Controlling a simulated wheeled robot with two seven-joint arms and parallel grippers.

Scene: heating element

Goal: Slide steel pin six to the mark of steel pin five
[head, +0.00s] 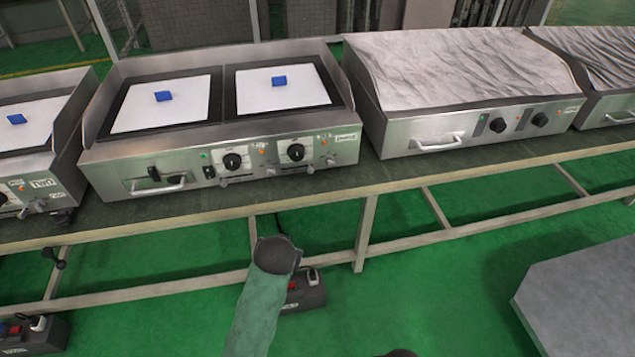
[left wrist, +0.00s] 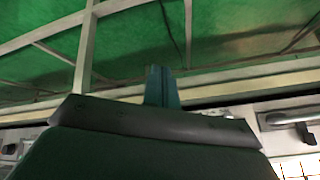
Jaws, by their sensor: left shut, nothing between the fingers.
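I cannot make out any steel pin or its mark for sure at this size. The two-plate heating unit (head: 220,130) stands on the bench, with knobs, small labels and small fittings along its front panel. My left arm rises from the bottom of the head view, its dark end below the bench edge and in front of this unit; its fingers cannot be made out there. In the left wrist view my left gripper (left wrist: 162,85) is shut and empty, with the bench edge and green floor behind it. My right gripper is not in view.
Blue blocks (head: 162,96) (head: 279,81) lie on the white plates. A cloth-covered unit (head: 460,70) stands to the right, another unit (head: 25,130) to the left. The bench edge (head: 400,198) runs across in front. A grey block (head: 585,300) fills the lower right.

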